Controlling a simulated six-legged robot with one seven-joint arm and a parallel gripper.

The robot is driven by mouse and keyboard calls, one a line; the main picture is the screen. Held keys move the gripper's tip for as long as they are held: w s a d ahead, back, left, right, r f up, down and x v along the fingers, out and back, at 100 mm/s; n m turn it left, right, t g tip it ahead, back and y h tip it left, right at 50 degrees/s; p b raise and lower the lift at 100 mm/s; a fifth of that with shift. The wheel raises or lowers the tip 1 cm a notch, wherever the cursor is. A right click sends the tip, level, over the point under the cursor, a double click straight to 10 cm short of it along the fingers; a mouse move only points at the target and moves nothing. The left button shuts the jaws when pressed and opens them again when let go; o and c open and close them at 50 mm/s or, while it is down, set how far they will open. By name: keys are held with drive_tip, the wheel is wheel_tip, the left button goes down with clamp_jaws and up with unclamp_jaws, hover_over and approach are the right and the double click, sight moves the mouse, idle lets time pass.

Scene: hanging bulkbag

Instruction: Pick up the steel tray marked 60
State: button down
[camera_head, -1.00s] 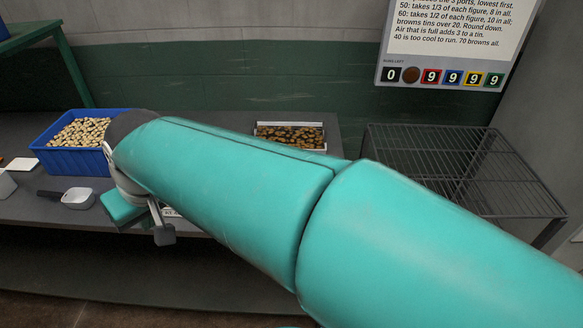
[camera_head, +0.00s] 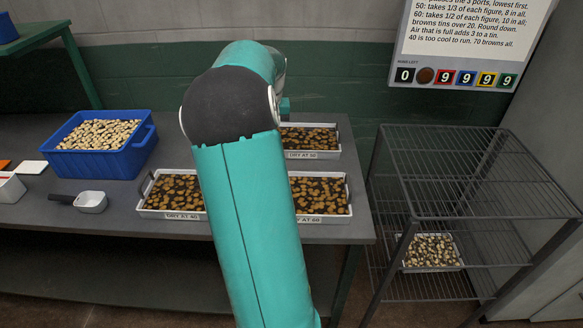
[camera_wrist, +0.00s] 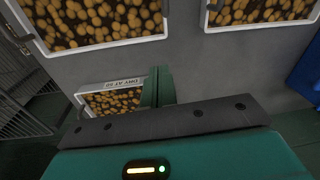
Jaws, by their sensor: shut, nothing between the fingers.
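Three pale steel trays of brown pieces stand on the grey table. The two front trays fill the top of the wrist view, front right tray (camera_wrist: 85,18) on the left, front left tray (camera_wrist: 262,10) on the right. My gripper (camera_wrist: 158,78) is shut and empty beside the back tray, apart from both front trays.
A wire rack (camera_head: 470,175) at the right holds a tray (camera_head: 430,250) of pale pieces on a lower shelf. A sign (camera_head: 465,40) hangs above.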

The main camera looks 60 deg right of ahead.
drive_tip(key=m+g, duration=0.1)
hover_over(296, 170)
wheel_tip(296, 170, down, 4)
wheel_tip(296, 170, down, 11)
drive_tip(key=shift+a+r, duration=0.1)
drive_tip(key=a, duration=0.1)
drive_tip(key=s+a, duration=0.1)
drive_tip(key=a, duration=0.1)
drive_tip(key=shift+s+r, duration=0.2)
drive_tip(key=shift+r, duration=0.1)
drive_tip(key=shift+s+a, duration=0.1)
drive_tip(key=shift+a, duration=0.15)
drive_tip(key=shift+a, duration=0.2)
